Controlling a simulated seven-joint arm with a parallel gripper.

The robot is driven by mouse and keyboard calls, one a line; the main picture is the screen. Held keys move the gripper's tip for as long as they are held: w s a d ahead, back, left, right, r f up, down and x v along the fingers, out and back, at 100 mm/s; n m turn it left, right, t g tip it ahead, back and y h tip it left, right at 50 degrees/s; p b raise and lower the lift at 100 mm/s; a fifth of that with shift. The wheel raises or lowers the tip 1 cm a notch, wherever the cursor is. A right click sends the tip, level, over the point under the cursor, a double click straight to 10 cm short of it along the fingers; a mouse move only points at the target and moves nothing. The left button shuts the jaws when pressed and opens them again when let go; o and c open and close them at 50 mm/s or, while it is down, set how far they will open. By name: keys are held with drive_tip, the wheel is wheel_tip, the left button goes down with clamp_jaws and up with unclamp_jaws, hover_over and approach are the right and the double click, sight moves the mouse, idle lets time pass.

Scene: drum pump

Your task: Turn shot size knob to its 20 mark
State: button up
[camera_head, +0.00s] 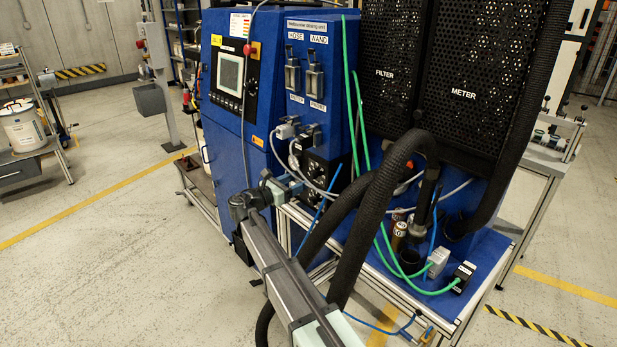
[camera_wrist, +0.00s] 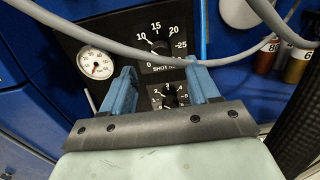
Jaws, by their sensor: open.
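The shot size knob (camera_wrist: 160,48) is a dark knob on a black panel, with marks from 0 through 10, 15, 20 and 25 around it. A light pointer line on it seems to lean up-left toward 10; it is too small to read exactly. My gripper (camera_wrist: 160,68) is open, its two blue fingers apart, tips just below the shot size knob at the left and right. Nothing is between the fingers in grip. In the head view my gripper (camera_head: 287,188) is in front of the blue cabinet, left of the black dial panel (camera_head: 318,178).
A second numbered knob (camera_wrist: 168,98) sits below, seen between the fingers. A white round gauge (camera_wrist: 95,63) is at the left. A grey cable (camera_wrist: 110,46) crosses in front of the panel. Thick black hoses (camera_head: 375,200) hang right of my arm.

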sight(310, 175)
drive_tip(key=shift+x, duration=2.95)
drive_tip(key=c, duration=1)
